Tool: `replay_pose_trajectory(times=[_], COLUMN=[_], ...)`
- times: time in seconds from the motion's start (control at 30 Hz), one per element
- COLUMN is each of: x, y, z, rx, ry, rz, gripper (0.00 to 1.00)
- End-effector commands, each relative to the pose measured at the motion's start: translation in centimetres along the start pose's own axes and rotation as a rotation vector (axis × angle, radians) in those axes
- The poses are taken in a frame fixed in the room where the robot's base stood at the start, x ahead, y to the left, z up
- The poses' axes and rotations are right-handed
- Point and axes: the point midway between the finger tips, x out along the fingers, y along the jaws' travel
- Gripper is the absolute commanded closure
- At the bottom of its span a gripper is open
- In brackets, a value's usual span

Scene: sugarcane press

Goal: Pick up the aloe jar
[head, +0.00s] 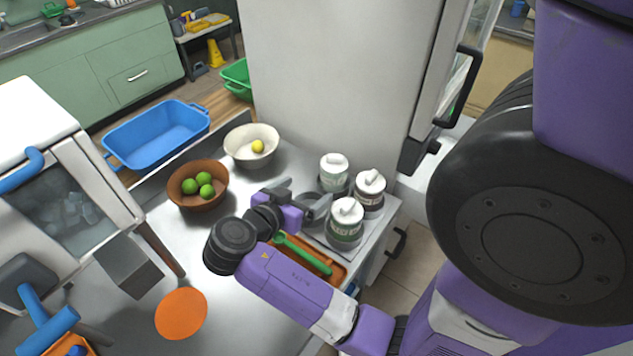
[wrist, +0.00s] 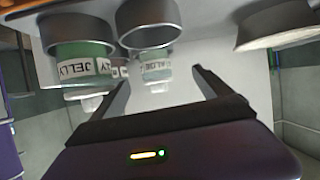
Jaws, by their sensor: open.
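The aloe jar (head: 333,174) has a white knobbed lid and pale green body, and sits in a metal ring holder at the back left of the jar group. In the wrist view, which looks upside down, the aloe jar (wrist: 155,68) shows between and beyond my finger tips. My gripper (head: 306,192) is open and empty, just left of and in front of it, fingers pointing toward the jars. The fingers (wrist: 160,82) also show in the wrist view, apart from the jar. The jar's lower part is hidden by its holder.
A green jelly jar (head: 345,224) stands close by in front, and a dark-labelled jar (head: 370,190) to the right. A brown bowl of limes (head: 180,202) and a white bowl (head: 238,148) stand left.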

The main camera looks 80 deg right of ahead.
Motion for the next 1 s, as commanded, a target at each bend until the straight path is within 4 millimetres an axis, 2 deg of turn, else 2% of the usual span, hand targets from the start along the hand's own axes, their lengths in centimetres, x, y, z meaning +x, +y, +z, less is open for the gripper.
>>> replay_pose_trajectory(times=[0.17,0.5,0.77,1.0], x=[0.6,5.4,7.3,10.9], y=[1.1,1.6,1.8,2.1], z=[-0.4,-0.6,-0.7,-0.7], rx=[0.069,0.073,0.072,0.071], ry=[0.021,0.021,0.020,0.020], rz=[0.080,0.085,0.084,0.084], gripper=[0.11,0.11,0.11,0.11])
